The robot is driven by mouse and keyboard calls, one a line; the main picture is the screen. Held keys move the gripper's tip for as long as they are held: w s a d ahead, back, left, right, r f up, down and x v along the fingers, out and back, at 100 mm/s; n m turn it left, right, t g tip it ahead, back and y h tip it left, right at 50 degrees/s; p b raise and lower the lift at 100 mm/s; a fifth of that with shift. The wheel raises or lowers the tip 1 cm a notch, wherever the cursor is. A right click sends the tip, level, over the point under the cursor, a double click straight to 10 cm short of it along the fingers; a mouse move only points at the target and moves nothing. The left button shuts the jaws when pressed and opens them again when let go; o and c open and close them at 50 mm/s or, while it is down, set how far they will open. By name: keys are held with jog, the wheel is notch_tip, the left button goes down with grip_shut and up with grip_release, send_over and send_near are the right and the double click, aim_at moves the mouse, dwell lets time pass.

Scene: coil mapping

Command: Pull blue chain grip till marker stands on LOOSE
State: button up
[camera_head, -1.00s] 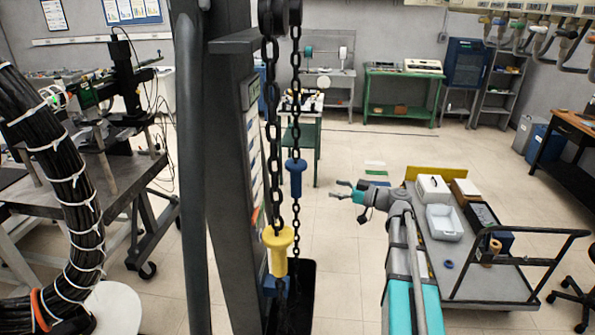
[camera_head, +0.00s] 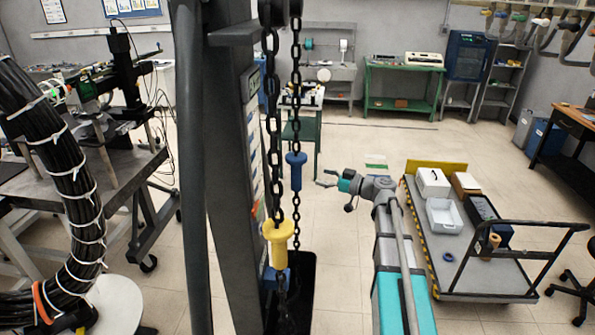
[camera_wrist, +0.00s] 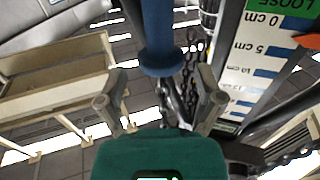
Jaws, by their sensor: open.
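The blue chain grip (camera_head: 297,172) hangs on the right-hand chain, beside the dark post. My gripper (camera_head: 325,178) is open and empty, a little to the right of the grip. In the wrist view the blue grip (camera_wrist: 160,35) stands ahead, roughly centred between my spread fingers (camera_wrist: 160,97), with no visible contact. The scale (camera_wrist: 250,65) at the right reads 0 cm, 5 cm and on, with a green LOOSE label (camera_wrist: 290,8) at its top. An orange marker (camera_wrist: 308,40), partly cut off, shows beside the scale near the 0 cm end.
A yellow grip (camera_head: 279,240) hangs on the left-hand chain, lower than the blue one. The post (camera_head: 230,160) and a grey pipe stand left of the chains. A trolley (camera_head: 470,272) with boxes is at the right. Floor shows behind my gripper.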

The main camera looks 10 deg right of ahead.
aim_at(301, 171)
jog(key=x, duration=0.9)
jog(key=shift+w+a, duration=0.1)
jog(key=shift+a, duration=0.05)
